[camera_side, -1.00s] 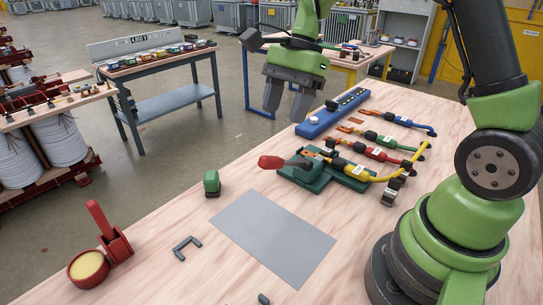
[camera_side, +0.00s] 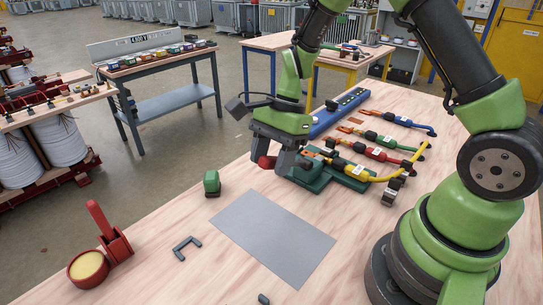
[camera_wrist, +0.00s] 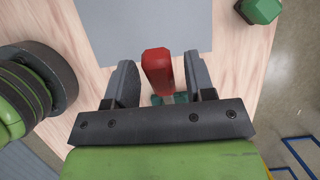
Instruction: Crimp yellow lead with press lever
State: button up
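The green press (camera_side: 312,183) stands on the wooden bench, with its red-handled lever (camera_side: 266,162) pointing left. The yellow lead (camera_side: 380,178) runs from the right to the press. Its end at the press is too small to judge. My gripper (camera_side: 272,166) is down at the lever handle, covering part of it in the side view. In the wrist view, the red handle (camera_wrist: 157,72) lies between my two fingers, with a gap on both sides, so my gripper is open around it. The press body is mostly hidden there.
Red (camera_side: 370,153), green (camera_side: 378,138) and blue (camera_side: 388,118) leads lie behind the press. A blue strip (camera_side: 335,112) lies at the far edge. A grey sheet (camera_side: 272,238) and small green block (camera_side: 212,183) are in front. A red-handled holder with a yellow-filled cup (camera_side: 90,268) stands at lower left.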

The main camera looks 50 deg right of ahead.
grip_shut()
jog(key=shift+d+r+y, duration=0.45)
jog(key=shift+r+y, duration=0.05)
jog(key=d+r+y, duration=0.5)
jog(key=d+y, duration=0.4)
jog(key=d, duration=0.1)
jog(key=shift+d, duration=0.2)
jog(key=shift+r, duration=0.1)
jog(key=shift+o, duration=0.7)
grip_release()
